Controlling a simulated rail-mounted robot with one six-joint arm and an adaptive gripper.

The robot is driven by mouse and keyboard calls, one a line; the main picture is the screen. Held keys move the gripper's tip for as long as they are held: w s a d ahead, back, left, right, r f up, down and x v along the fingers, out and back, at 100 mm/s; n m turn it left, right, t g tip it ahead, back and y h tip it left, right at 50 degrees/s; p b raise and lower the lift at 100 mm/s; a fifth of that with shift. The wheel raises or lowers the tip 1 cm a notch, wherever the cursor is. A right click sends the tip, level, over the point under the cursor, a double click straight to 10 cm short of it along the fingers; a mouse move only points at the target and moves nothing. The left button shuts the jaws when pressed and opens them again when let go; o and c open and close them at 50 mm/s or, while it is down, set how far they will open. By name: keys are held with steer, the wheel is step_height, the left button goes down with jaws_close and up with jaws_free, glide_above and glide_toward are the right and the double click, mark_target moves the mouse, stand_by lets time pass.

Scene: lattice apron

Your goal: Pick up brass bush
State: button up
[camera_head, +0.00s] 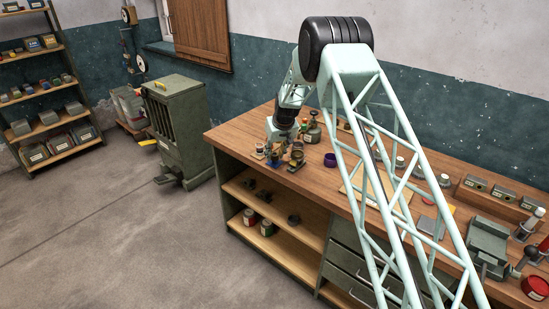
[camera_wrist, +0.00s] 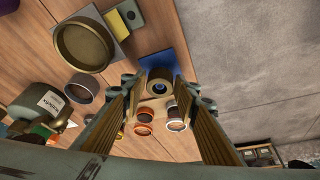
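A small brass-coloured ring with a dark hole, which looks like the brass bush (camera_wrist: 157,87), stands on a blue pad (camera_wrist: 163,63) in the wrist view. My gripper (camera_wrist: 160,84) is open, with one finger on each side of it. I see no clear contact between the fingers and the ring. In the head view my gripper (camera_head: 283,148) is low over the left end of the workbench, among small parts. The bush cannot be made out clearly there.
Orange-rimmed cups (camera_wrist: 144,128) and a white-rimmed cup (camera_wrist: 177,125) stand close to the fingers. The bench edge is near on the right. A purple ring (camera_head: 330,160) stands right of my gripper.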

mark_target(274, 153)
steer(key=c, duration=0.6)
steer(key=shift+r, duration=0.15)
steer(key=shift+c, duration=0.2)
steer(key=shift+r, duration=1.65)
steer(key=s+d+r+b, duration=0.1)
steer(key=s+d, duration=0.3)
steer(key=s, duration=1.1)
steer(key=shift+s+d+r+b, duration=0.15)
steer(key=shift+s+r+b, duration=0.05)
steer(key=shift+b, duration=0.35)
steer(key=shift+f+b, duration=0.55)
steer(key=shift+b, duration=0.15)
